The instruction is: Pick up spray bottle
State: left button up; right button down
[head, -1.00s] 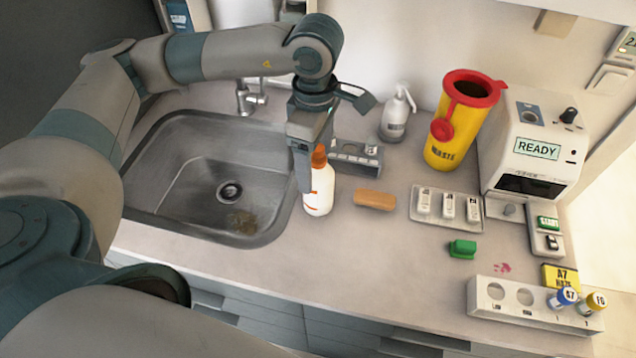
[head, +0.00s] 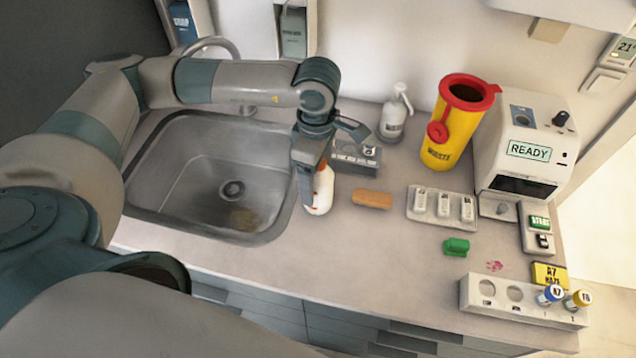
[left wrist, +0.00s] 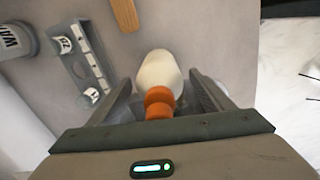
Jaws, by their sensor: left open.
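A white bottle with an orange top, the spray bottle (head: 323,188), stands upright on the counter just right of the sink. My left gripper (head: 306,196) comes down beside and over it, covering its top in the head view. In the left wrist view the white body (left wrist: 160,68) and orange top lie between the two open fingers of my left gripper (left wrist: 163,95). The fingers do not look closed on it; whether either touches it I cannot tell. My right gripper is not in view.
The sink (head: 190,190) lies to the left. Near the bottle are a grey rack (head: 368,168) behind, a brown block (head: 372,199) to the right, and a pump bottle (head: 393,118) farther back. A yellow waste bin (head: 440,150) stands farther right. The counter front is clear.

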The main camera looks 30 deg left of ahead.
pick_arm(q)
jog(key=shift+f, duration=0.1)
jog(key=shift+c, duration=0.4)
jog(key=c, duration=1.7)
jog(key=shift+o, duration=0.2)
jog(key=r+b, duration=0.3)
jog(key=r, duration=0.1)
jog(key=shift+w+d, duration=0.1)
jog(key=shift+d, duration=0.15)
jog(key=d+r+b, duration=0.5)
jog(key=d+r, duration=0.2)
jog(key=d, duration=0.4)
jog(key=shift+s+d, duration=0.15)
jog(key=shift+s, duration=0.15)
